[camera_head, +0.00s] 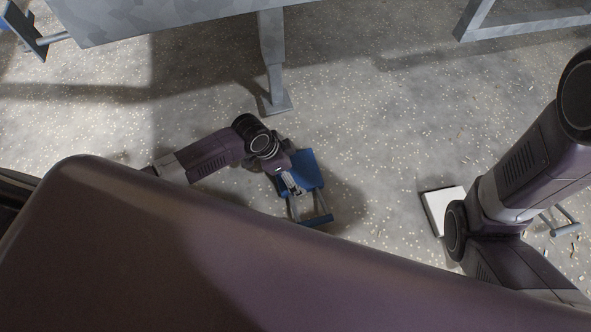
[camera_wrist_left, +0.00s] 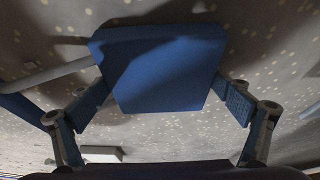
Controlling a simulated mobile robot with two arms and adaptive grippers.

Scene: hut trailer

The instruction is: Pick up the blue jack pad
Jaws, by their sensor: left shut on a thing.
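The blue jack pad (camera_head: 309,166) is a square blue plate below the middle of the head view, with grey rods leading to a blue bar. My left gripper (camera_head: 293,183) reaches over it from the left and covers part of it. In the left wrist view the blue jack pad (camera_wrist_left: 165,65) fills the space between the two fingers, which press on its opposite edges. The left gripper is shut on it. Whether the pad is clear of the floor, I cannot tell.
A grey metal leg (camera_head: 273,70) with a flat foot stands on the speckled floor just beyond the pad, under a grey metal structure (camera_head: 150,18). A white pad (camera_head: 440,207) lies at the right, partly behind my right arm. The floor between them is mostly clear.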

